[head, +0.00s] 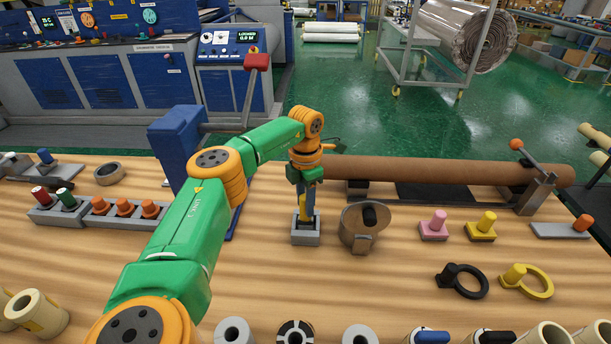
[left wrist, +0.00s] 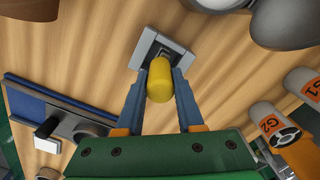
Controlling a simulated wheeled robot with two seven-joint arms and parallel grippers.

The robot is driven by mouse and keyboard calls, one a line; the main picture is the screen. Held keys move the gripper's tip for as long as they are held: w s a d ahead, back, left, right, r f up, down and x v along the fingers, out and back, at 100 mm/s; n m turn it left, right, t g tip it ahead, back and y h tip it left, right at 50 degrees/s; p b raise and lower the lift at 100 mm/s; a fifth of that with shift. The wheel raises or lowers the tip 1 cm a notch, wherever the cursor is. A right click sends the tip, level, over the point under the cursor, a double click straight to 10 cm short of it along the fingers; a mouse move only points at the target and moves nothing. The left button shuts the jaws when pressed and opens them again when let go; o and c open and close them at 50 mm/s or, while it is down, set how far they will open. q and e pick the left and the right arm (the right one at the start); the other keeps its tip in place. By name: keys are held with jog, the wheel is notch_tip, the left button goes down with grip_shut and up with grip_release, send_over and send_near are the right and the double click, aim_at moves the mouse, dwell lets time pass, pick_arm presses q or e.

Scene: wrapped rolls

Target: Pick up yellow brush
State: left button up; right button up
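The yellow brush (head: 303,207) stands upright in a small grey square holder (head: 305,239) on the wooden table, near the middle of the head view. In the left wrist view the yellow brush (left wrist: 160,82) shows as a rounded yellow cylinder, with the holder (left wrist: 146,48) around its lower end. My left gripper (head: 306,200) points straight down over the holder. The brush's lower end is hidden in the holder. My right gripper is not in view.
A round metal container (head: 361,240) stands just right of the holder. A long brown roll (head: 440,171) lies behind. Pink (head: 433,225) and yellow (head: 481,225) pegs stand to the right, with black (head: 463,281) and yellow (head: 535,281) rings before them. Bare wood lies in front of the holder.

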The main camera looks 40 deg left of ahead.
pick_arm(q)
grip_shut()
